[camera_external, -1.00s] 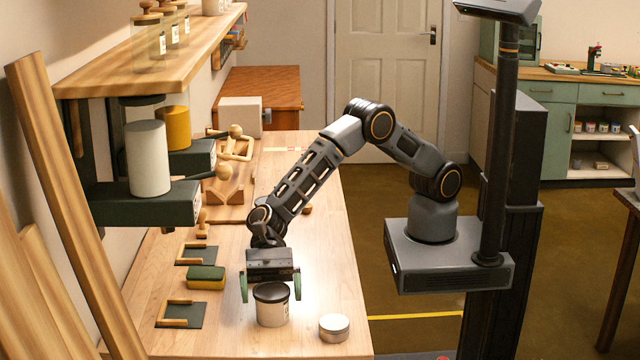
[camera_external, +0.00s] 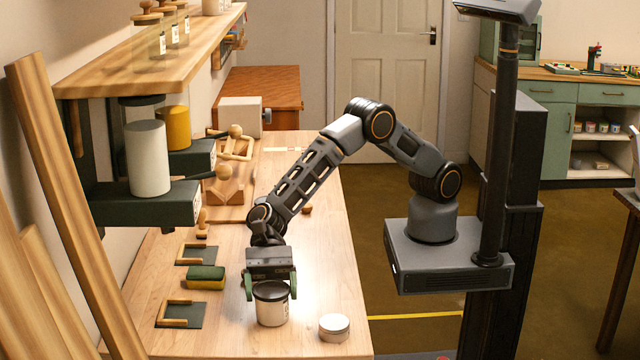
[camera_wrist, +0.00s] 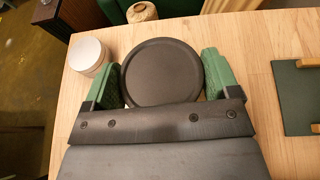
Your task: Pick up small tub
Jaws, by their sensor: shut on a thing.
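The small tub (camera_external: 271,309) is a white tub with a dark lid and a label, upright on the wooden table. In the wrist view its round dark lid (camera_wrist: 162,72) lies between the two green fingers. My gripper (camera_external: 270,288) points down over the tub and is shut on it, one finger on each side near the lid. The tub appears to rest on the table. The tub's lower side is hidden in the wrist view.
A low round tin (camera_external: 334,327) stands just right of the tub; it also shows in the wrist view (camera_wrist: 88,55). A green and yellow sponge (camera_external: 206,278) and dark mats with wooden corner pieces (camera_external: 182,314) lie to the left. The wooden shelf (camera_external: 150,70) overhangs the left side.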

